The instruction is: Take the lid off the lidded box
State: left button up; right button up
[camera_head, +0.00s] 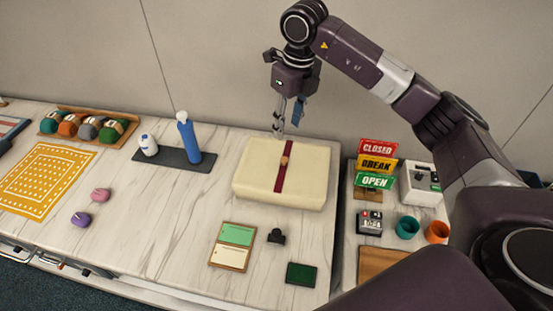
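The lidded box (262,187) is a cream, low, square box with rounded corners. A dark red band runs across its top, with a small tan knob (284,161) in the middle. The lid appears to be on; I cannot make out its seam. My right gripper (285,127) hangs above and behind the box's back edge, fingers pointing down, apart from the knob. Nothing shows held in it, but its finger gap is too small to read. My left gripper is not in view.
A dark tray (176,160) with a blue bottle (189,140) and a white bottle stands left of the box. A green-and-cream card (233,246), a black clip-like object (276,236) and a dark green pad (301,274) lie in front. Stacked signs (377,165) stand right.

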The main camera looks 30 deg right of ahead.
jog(key=b, duration=0.6)
send_near(284, 159)
jog(key=f, duration=0.3)
jog(key=shift+a+p, duration=0.3)
jog(key=f+p, duration=0.1)
jog(key=f, duration=0.1)
jog(key=w+f+p, duration=0.1)
jog(key=f, duration=0.2)
jog(key=shift+d+f, duration=0.1)
jog(key=shift+d, duration=0.15)
jog(key=shift+f, duration=0.15)
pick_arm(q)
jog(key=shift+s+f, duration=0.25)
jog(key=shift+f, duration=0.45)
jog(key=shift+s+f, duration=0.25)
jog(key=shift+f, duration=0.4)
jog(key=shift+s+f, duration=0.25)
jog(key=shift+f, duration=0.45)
pick_arm(e)
grip_shut()
